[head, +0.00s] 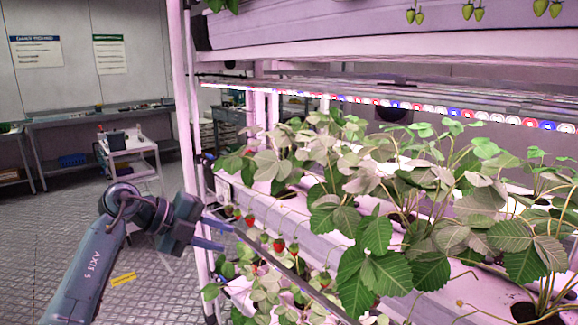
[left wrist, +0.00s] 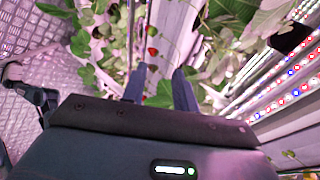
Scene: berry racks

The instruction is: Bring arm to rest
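My left arm (head: 95,265) comes in from the lower left of the head view. Its gripper (head: 227,238) points right at the front of the berry rack, with its two fingers apart. In the left wrist view the gripper (left wrist: 160,82) also has its fingers apart, and I see no berry held between them. Red strawberries (head: 279,244) hang just past the fingertips, and one red berry (left wrist: 152,51) shows beyond the fingers in the wrist view. I cannot tell whether the fingers touch any plant. My right gripper is in neither view.
The rack's upright post (head: 183,110) stands close to the gripper. Leafy plants (head: 375,235) fill the tier under a light strip (head: 400,104). A white cart (head: 130,152) and a workbench (head: 95,118) stand farther back. The floor (head: 50,230) on the left is open.

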